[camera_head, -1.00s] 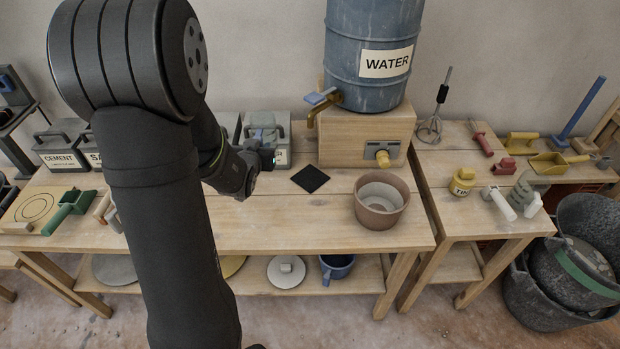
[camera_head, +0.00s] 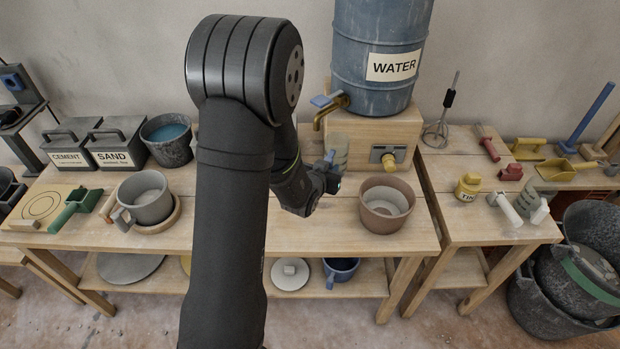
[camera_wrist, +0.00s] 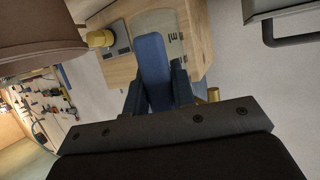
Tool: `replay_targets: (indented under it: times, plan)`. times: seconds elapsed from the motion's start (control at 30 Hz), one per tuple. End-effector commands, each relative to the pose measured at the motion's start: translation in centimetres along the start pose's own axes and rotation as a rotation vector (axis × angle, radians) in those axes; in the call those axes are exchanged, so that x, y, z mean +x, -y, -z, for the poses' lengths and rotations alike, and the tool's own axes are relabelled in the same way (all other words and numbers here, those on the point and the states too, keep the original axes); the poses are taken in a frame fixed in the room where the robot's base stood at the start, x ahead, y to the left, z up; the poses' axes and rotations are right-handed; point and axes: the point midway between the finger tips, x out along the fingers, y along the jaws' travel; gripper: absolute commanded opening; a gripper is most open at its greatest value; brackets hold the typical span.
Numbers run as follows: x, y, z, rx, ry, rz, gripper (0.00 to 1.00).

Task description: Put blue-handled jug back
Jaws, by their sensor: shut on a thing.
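The blue-handled jug (camera_head: 339,150) is a see-through grey vessel with dark measuring marks. It is in front of the wooden water stand in the head view. My gripper (camera_head: 329,180) is shut on its blue handle. In the wrist view, the blue handle (camera_wrist: 152,62) lies between the two dark fingers of my gripper (camera_wrist: 157,90), and part of the clear jug body (camera_wrist: 172,26) shows behind it. The jug looks about upright. Whether its base touches the table is hidden. The dark square mat is hidden behind my arm.
A brown bucket (camera_head: 386,221) stands just right of my gripper. The water barrel (camera_head: 380,50) with its brass tap (camera_head: 330,108) rises behind.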

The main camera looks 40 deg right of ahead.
Motion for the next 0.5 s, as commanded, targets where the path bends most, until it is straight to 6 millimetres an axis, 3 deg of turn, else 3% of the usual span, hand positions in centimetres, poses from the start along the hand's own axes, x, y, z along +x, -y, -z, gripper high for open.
replay_targets:
  times: [0.1,0.23,0.5]
  plan:
    - [1.5,3.0,-1.4,-0.003,0.002,0.006,0.0]
    - [2.8,5.4,-2.5,-0.002,0.001,0.003,0.0]
    - [3.9,7.2,-3.4,-0.001,0.0,0.0,0.0]
